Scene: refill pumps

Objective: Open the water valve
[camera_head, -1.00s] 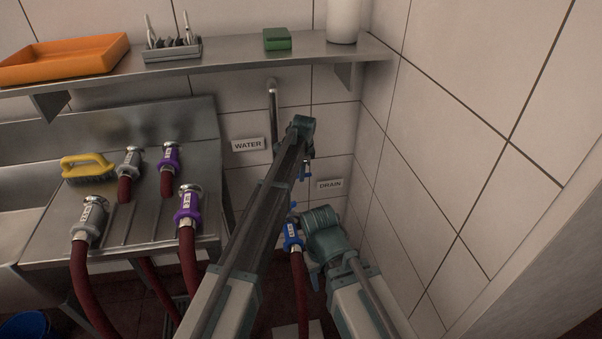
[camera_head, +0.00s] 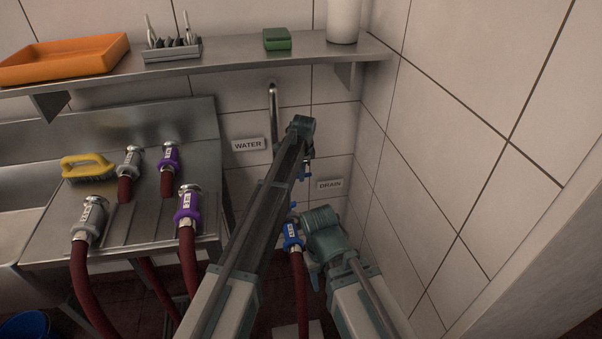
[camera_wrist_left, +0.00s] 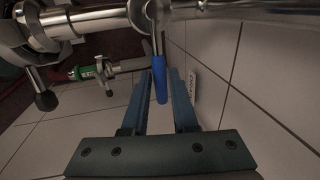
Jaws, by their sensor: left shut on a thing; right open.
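In the left wrist view, a blue valve lever (camera_wrist_left: 160,80) hangs from a metal pipe (camera_wrist_left: 95,17). My left gripper (camera_wrist_left: 160,73) is shut on this lever, with one finger on each side of it. In the head view, my left arm reaches to the wall beside the WATER sign (camera_head: 248,145) and the upright steel pipe (camera_head: 273,110); it hides the valve and most of the gripper. My right gripper (camera_head: 318,240) is lower, next to a blue hose coupling (camera_head: 292,236); it is open, though its fingers are mostly hidden.
A DRAIN sign (camera_head: 330,184) is on the wall to the right. Grey and purple hose couplings (camera_head: 188,204) stand on the steel counter (camera_head: 130,225) at left, with a yellow brush (camera_head: 88,165). A shelf (camera_head: 225,60) crosses above. The tiled side wall is close on the right.

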